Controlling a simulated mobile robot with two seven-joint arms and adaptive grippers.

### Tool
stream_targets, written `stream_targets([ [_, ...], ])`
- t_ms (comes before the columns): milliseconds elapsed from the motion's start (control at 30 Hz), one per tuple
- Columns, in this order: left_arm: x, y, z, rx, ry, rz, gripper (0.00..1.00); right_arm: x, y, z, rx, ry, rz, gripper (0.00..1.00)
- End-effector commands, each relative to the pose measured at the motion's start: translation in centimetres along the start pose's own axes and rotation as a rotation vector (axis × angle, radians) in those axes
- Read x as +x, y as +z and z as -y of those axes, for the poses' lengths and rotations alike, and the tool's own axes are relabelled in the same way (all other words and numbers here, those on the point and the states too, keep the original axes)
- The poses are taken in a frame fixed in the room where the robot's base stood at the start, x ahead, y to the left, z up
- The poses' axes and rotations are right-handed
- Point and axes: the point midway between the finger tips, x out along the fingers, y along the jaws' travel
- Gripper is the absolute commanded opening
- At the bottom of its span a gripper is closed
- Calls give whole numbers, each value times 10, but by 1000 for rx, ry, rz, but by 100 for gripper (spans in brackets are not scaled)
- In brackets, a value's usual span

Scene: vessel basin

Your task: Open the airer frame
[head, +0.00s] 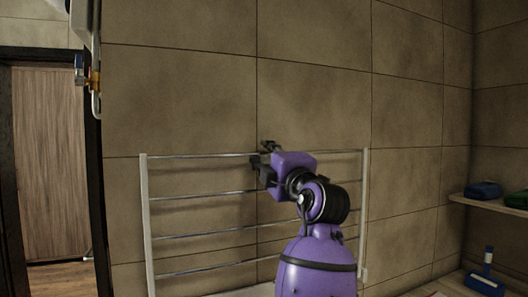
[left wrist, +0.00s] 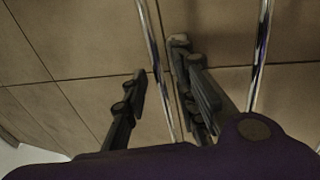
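The airer frame (head: 144,210) is a rack with pale side posts and several thin metal rails, set against the tiled wall in the head view. My left gripper (head: 264,156) is at its top rail (head: 205,155), near the middle. In the left wrist view the two dark fingers (left wrist: 156,62) stand apart, with one shiny rail (left wrist: 152,50) passing between them. I cannot tell whether a finger touches it. Another rail (left wrist: 262,45) shows to the right of the fingers. My purple left arm hides part of the lower right rails. My right gripper is not in view.
A shelf (head: 490,203) at the right holds dark folded items (head: 483,189). A wooden door (head: 48,160) with a dark frame is at the left. A pale fixture with a hook (head: 95,85) hangs at the upper left.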

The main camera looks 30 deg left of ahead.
Motion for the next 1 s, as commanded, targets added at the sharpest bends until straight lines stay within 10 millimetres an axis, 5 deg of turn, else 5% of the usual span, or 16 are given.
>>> stream_targets([
  [367,8,0,2,2,-2,0,26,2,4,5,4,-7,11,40],
  [567,8,0,2,2,-2,1,0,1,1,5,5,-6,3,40],
  [1000,8,1,3,2,0,1,0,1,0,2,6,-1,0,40],
])
